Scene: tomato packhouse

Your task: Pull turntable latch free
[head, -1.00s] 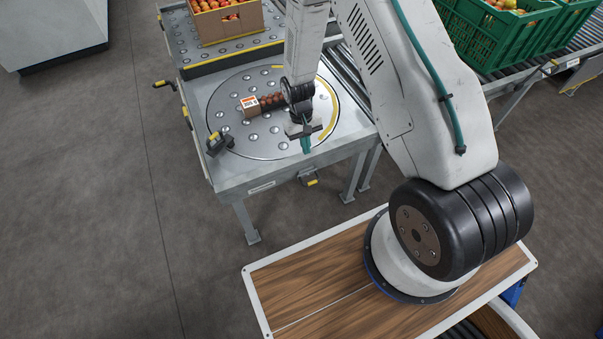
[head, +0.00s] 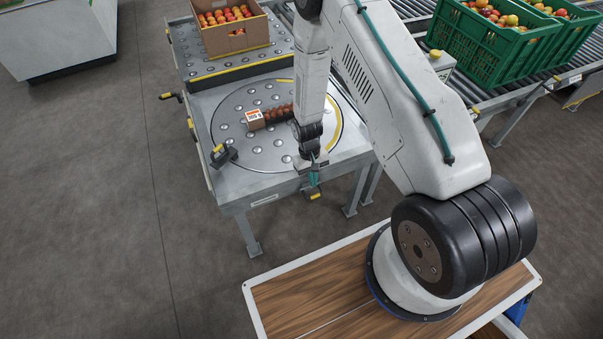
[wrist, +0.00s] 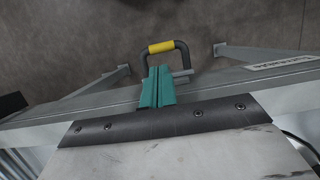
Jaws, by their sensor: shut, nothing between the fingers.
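The turntable (head: 238,148) is a round metal plate with ball studs, set in a grey table. The latch seems to be the dark U-shaped handle with a yellow grip (head: 314,196) low at the table's front edge. In the wrist view its yellow grip (wrist: 167,47) shows just beyond my fingertips. My gripper (head: 313,181) hangs pointing down at the front edge, above the handle. Its teal fingers (wrist: 158,72) are shut together with nothing between them. They overlap the handle's lower part in the wrist view; I cannot tell whether they touch it.
A small box of red fruit (head: 255,121) lies on the turntable, partly hidden by my arm. A black and yellow handle (head: 222,155) is at the turntable's left rim. A fruit carton (head: 237,42) stands behind; green crates (head: 487,43) are on the right conveyor. Floor at left is clear.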

